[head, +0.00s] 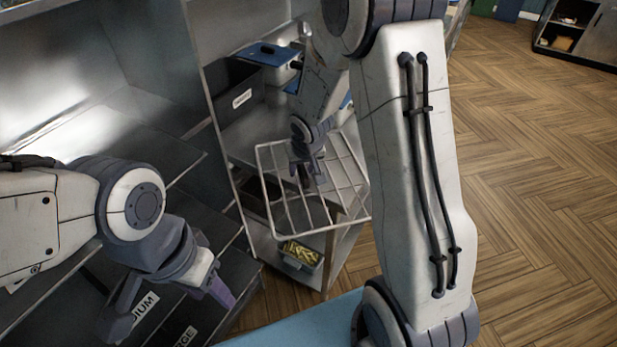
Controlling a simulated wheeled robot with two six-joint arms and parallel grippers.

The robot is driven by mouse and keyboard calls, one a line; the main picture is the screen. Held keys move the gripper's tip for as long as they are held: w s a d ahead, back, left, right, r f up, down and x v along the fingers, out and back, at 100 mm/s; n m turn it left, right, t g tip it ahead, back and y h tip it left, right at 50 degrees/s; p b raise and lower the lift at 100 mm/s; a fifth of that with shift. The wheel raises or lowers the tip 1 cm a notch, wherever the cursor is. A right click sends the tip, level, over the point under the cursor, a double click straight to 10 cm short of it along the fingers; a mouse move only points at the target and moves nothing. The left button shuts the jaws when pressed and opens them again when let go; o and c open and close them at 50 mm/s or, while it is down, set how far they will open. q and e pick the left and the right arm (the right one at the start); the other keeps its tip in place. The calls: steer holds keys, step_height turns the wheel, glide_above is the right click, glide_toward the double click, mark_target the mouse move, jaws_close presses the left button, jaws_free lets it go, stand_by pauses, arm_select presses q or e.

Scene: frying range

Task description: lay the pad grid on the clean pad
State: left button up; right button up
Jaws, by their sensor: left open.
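The pad grid, a light wire rack (326,227), is in the middle of the head view, tilted in front of a metal shelf unit. My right gripper (308,176) is at the inner bars of the grid, and its fingers appear closed on a bar. The grid looks held up by it. My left gripper (168,310) is at the lower left, open and empty, well apart from the grid. I cannot pick out the clean pad for sure in this view.
A dark labelled bin (236,92) and a blue-lidded container (268,54) stand on the shelf behind the grid. A small box with yellow contents (300,253) is below it. Labelled dark drawers are near my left gripper. Wooden floor (535,190) is clear at right.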

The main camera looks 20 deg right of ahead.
jaws_close()
steer(key=shift+r, duration=0.1)
stand_by(1.1)
